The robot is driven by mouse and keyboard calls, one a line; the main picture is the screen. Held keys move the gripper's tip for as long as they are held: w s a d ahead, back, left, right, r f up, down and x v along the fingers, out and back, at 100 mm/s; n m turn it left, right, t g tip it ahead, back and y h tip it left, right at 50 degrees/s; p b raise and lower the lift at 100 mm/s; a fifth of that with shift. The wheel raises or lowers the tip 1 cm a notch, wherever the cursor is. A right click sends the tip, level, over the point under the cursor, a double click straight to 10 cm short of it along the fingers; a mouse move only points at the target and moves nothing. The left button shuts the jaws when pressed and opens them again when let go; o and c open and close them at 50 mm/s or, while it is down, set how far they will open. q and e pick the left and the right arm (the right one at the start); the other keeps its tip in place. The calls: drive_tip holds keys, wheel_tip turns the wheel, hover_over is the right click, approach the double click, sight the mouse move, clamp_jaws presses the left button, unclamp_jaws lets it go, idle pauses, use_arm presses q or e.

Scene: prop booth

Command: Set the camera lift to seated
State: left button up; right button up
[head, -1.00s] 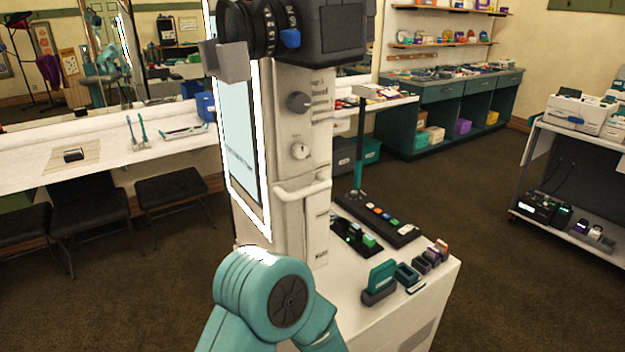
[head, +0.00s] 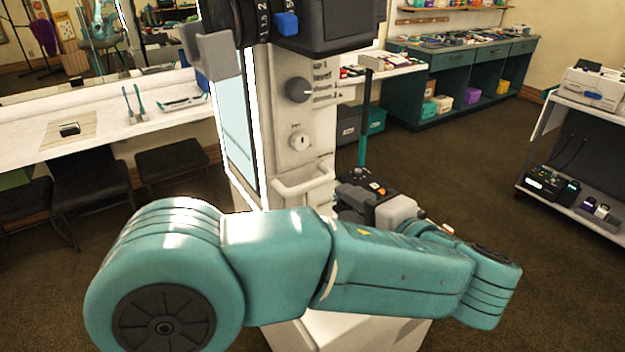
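The camera lift is a pale upright column (head: 322,120) with a black camera (head: 335,22) on top. On its face are a dark round knob (head: 299,90) beside several short printed lines, a round key switch (head: 299,141) and a pale bar handle (head: 303,184). The print is too small to read surely, and I cannot tell which line the knob points at. My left arm crosses in front of the lift's lower part. My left gripper (head: 376,204) is right of the handle, apart from the knob, partly hidden behind my arm; its fingers are unclear. My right gripper is out of view.
The lift's white base (head: 345,328) is mostly hidden behind my arm, as are most items on it. A lit screen panel (head: 237,130) stands at the column's left. A white counter (head: 100,135) is at left, a shelf cart (head: 580,150) at right. Open floor lies between.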

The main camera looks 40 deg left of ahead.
sight(314, 186)
use_arm(q)
drive_tip(key=p+x, duration=0.2)
drive_tip(key=x, duration=0.9)
drive_tip(key=shift+a+f, duration=0.1)
drive_tip(key=shift+a, duration=0.15)
